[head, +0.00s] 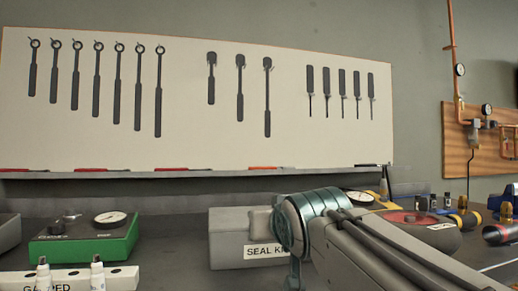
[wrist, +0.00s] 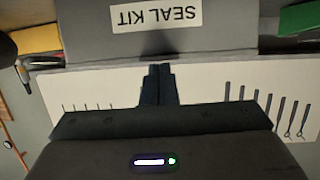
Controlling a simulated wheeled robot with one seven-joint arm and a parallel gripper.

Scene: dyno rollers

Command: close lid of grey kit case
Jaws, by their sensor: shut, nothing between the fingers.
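The grey kit case (head: 226,240), labelled SEAL KIT, stands on the bench at the centre of the head view. My arm covers its right part. It also shows upside down at the top of the wrist view (wrist: 85,28), label facing the camera. No raised lid stands above its top edge in either view, but I cannot tell whether the lid is fully down. My gripper (wrist: 159,70) is shut and empty, its fingertips by the case's top edge in the wrist view. I cannot tell whether they touch it. The fingertips are hidden in the head view.
A green box with a dial (head: 84,240) stands left of the case, with a white labelled block (head: 70,279) in front. A red disc (head: 408,217) and several small fittings lie to the right, beyond my arm. A tool board (head: 190,100) with a ledge is behind.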

